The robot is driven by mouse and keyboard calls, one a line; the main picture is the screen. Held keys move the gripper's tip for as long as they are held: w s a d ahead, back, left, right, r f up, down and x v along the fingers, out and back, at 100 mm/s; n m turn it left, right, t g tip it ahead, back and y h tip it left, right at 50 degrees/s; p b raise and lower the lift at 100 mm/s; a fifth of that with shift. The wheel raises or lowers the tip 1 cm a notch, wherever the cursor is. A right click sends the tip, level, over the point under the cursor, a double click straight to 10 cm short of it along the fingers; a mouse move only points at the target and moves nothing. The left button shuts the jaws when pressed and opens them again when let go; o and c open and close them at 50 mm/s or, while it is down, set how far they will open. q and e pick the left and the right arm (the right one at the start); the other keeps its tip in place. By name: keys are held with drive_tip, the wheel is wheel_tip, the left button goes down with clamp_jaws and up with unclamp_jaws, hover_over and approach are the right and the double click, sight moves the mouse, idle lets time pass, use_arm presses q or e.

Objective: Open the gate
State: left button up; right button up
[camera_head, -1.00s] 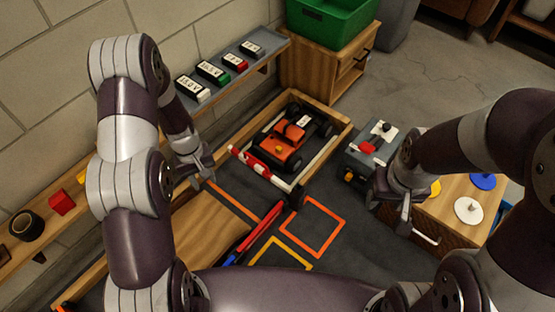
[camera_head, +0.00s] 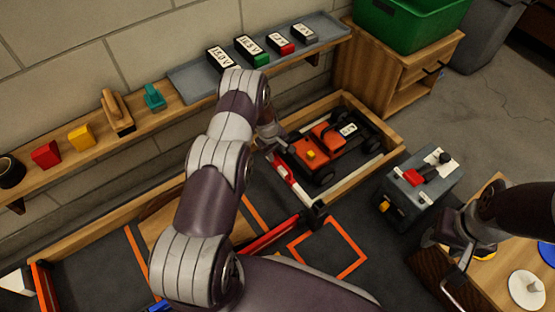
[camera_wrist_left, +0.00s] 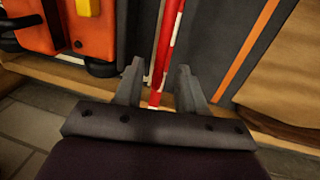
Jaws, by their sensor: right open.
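The gate is a red-and-white striped bar (camera_head: 289,180) across the near end of the wooden pen that holds the orange car (camera_head: 322,145). A dark post stands at the bar's near right end. The bar also shows in the left wrist view (camera_wrist_left: 168,45), running up from between my fingers. My left gripper (camera_wrist_left: 160,85) is open, with a finger on each side of the bar and visible gaps. In the head view my left gripper (camera_head: 270,140) is at the bar's far left end, partly hidden by my arm. My right gripper (camera_head: 460,270) is open and apart from the gate, at lower right.
A grey box with a red switch (camera_head: 418,180) stands right of the pen. A wall shelf (camera_head: 150,122) holds blocks and tools, and labelled packs stand on a grey tray (camera_head: 192,84). An orange floor square (camera_head: 350,270) is empty. A wooden table with discs (camera_head: 490,290) is at right.

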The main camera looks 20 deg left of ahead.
use_arm(q)
drive_tip(key=shift+w+f, duration=0.15)
drive_tip(key=shift+f, duration=0.7)
drive_tip(key=shift+d, duration=0.1)
use_arm(e)
drive_tip(key=shift+f, duration=0.55)
